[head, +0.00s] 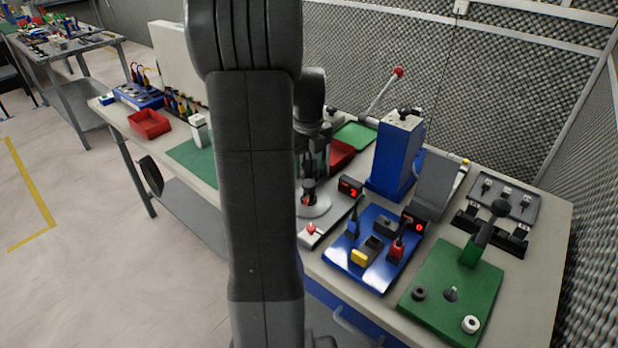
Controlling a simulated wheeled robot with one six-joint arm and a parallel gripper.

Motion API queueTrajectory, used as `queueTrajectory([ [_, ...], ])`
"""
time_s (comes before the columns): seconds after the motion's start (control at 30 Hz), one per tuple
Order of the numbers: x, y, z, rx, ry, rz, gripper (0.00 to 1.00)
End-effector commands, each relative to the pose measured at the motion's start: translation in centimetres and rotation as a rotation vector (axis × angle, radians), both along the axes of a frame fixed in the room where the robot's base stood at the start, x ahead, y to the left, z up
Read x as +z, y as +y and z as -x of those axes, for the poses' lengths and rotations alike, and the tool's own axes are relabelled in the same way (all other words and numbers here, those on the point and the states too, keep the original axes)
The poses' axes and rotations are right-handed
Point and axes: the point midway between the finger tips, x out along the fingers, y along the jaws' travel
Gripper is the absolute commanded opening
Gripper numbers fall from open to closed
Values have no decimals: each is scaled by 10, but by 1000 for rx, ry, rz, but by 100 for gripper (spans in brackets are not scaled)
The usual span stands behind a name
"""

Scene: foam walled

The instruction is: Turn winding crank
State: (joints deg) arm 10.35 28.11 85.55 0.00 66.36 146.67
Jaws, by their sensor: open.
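The winding crank unit has a pale grey base (324,228) on the bench, just right of my arm. A round light disc (317,209) lies on it, with a dark upright knob (308,191) near its left side. A small counter (350,188) beside it shows a red digit that looks like 3. A red button (311,229) is at the base's front end. My gripper (311,178) points down over the disc, open, with its fingers at the knob. I cannot tell whether they touch it. My arm hides part of the unit's left side.
Right of the unit stand a blue switch panel (342,257) with its own display, a tall blue press (395,155) with a red-tipped lever, and a green plate (440,295) with a dark lever. A red bin (150,124) is at left. Foam walls (430,70) bound the bench.

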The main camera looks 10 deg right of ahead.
Motion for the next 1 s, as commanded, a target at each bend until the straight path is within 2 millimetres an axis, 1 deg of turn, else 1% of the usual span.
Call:
queueTrajectory([
  [0.03,-11,0,1,0,6,-1,58],
  [0.1,-22,0,1,0,4,-1,58],
  [0.2,-35,0,0,1,2,0,58],
  [0.3,-43,0,0,1,1,-1,58],
  [0.43,-49,0,0,1,0,0,58],
  [0.67,-49,0,0,1,0,0,58],
  [0.77,-49,0,0,1,0,0,40],
  [0.8,-49,0,0,1,0,0,32],
  [0.9,-49,0,0,1,0,0,13],
  [1.0,-49,0,0,1,0,0,13],
])
